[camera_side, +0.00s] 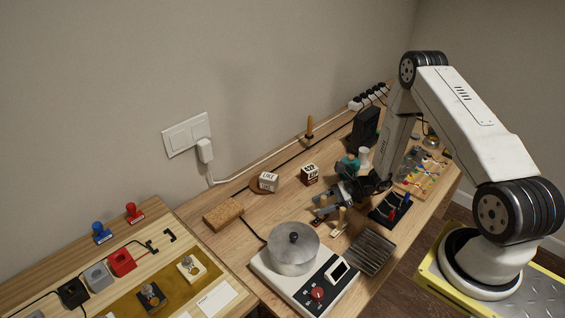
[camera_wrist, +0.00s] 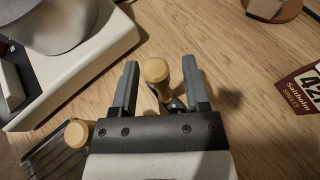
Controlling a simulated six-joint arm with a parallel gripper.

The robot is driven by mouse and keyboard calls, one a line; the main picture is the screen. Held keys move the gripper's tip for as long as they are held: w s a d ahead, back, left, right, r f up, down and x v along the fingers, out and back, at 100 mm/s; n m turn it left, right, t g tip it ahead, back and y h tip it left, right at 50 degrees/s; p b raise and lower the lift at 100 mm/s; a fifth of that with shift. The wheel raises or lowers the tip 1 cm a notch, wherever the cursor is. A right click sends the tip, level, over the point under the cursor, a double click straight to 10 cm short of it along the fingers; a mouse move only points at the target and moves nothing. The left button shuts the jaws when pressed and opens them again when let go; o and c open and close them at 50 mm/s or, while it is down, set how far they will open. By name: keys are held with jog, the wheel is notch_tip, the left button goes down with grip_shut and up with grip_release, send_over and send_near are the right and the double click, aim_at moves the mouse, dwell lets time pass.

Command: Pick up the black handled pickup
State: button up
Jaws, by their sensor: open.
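The black handled pickup (camera_wrist: 157,72) appears to be the piece with a round-ended wooden handle and a dark part low between my fingers in the wrist view. My gripper (camera_wrist: 160,82) is open, with one finger on each side of it. In the side view my gripper (camera_side: 325,204) is low over the bench, left of my arm, and largely hides this piece. Contact between fingers and handle cannot be told.
Another wooden handle (camera_side: 341,215) on a pale base stands close by. A metal pot (camera_side: 293,252) on a white heater and a dark slotted rack (camera_side: 370,251) are near.

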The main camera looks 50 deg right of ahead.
grip_shut()
jog(key=shift+r, duration=0.1)
dwell(0.3)
jog(key=shift+r, duration=4.95)
